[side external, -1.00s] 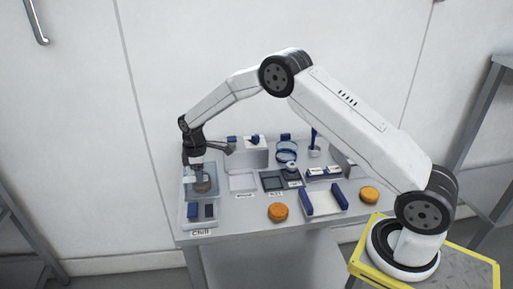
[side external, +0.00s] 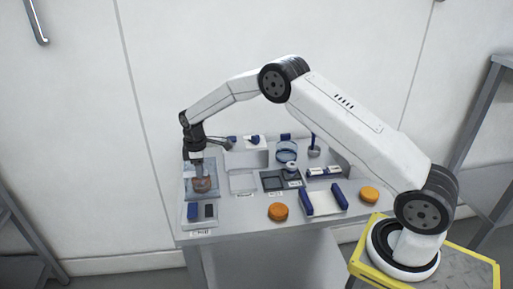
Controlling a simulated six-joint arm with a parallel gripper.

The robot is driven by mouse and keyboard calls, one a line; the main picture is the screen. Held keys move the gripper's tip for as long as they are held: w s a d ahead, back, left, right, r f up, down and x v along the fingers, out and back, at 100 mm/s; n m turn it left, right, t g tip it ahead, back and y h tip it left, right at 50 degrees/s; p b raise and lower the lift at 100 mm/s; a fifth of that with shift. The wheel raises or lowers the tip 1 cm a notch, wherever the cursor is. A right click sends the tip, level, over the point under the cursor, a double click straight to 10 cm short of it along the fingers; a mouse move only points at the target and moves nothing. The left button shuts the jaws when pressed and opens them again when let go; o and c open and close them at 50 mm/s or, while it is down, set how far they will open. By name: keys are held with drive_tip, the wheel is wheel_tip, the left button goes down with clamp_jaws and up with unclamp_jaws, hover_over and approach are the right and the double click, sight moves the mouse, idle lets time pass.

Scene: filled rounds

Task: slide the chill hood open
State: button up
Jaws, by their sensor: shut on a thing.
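The chill hood (side external: 213,190) is a clear bluish box at the left end of the bench. My gripper (side external: 197,165) points down at the hood's top and is shut on the hood. The fingertips and the part they hold are too small to make out.
Two orange rounds (side external: 278,212) (side external: 369,194) lie on the bench. A white tray with blue sides (side external: 323,203) stands between them. A white box (side external: 246,158), dark pads (side external: 271,181) and a blue ring holder (side external: 287,152) stand to the right of the hood.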

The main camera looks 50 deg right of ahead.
drive_tip(key=shift+w+d, duration=2.5)
drive_tip(key=o, duration=1.2)
drive_tip(key=shift+r, duration=0.15)
drive_tip(key=shift+r, duration=3.4)
